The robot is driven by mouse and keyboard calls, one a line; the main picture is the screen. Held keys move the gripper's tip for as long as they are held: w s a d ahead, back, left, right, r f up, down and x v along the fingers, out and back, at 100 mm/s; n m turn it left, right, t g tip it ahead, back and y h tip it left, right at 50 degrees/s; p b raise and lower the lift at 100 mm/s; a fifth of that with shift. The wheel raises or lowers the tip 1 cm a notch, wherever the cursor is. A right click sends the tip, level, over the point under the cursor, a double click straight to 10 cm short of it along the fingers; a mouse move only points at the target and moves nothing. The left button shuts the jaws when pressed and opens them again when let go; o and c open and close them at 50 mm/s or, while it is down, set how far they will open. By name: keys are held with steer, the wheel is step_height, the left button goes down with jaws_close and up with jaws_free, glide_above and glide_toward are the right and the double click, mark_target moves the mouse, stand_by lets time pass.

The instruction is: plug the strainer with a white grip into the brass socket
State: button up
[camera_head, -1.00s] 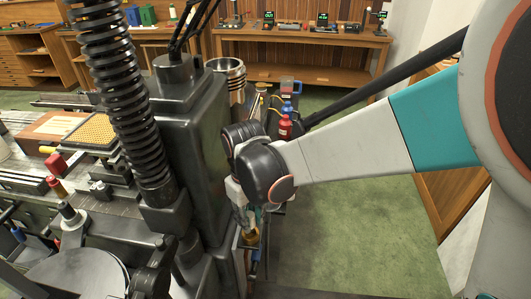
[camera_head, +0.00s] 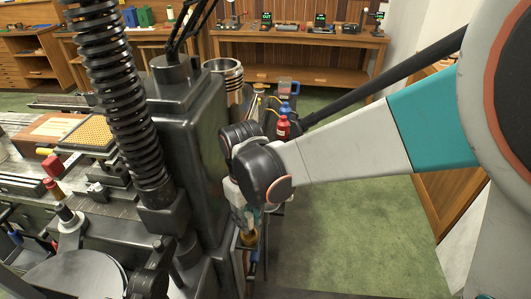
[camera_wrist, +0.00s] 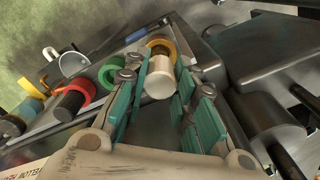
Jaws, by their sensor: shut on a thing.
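The strainer's white grip (camera_wrist: 158,83) shows between the teal finger pads of my gripper (camera_wrist: 155,100) in the wrist view. My gripper is shut on it. The brass socket (camera_wrist: 161,46) is the yellow ring just beyond the grip's far end; I cannot tell whether the strainer is inside it. The strainer's working end is hidden. In the head view my gripper (camera_head: 246,218) points down, right above the brass socket (camera_head: 248,239), beside the dark machine column.
The dark machine column (camera_head: 188,130) stands close to the left of my gripper. In the wrist view a green-ringed piece (camera_wrist: 112,72), a red-ringed black piece (camera_wrist: 78,97) and a metal mug (camera_wrist: 72,64) lie to the left. Green floor (camera_head: 360,220) is clear at right.

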steer(key=shift+f+b, duration=1.3)
steer(key=shift+f, duration=0.3)
steer(key=o, duration=1.1)
steer(key=shift+o, duration=0.2)
steer(key=shift+r, duration=0.1)
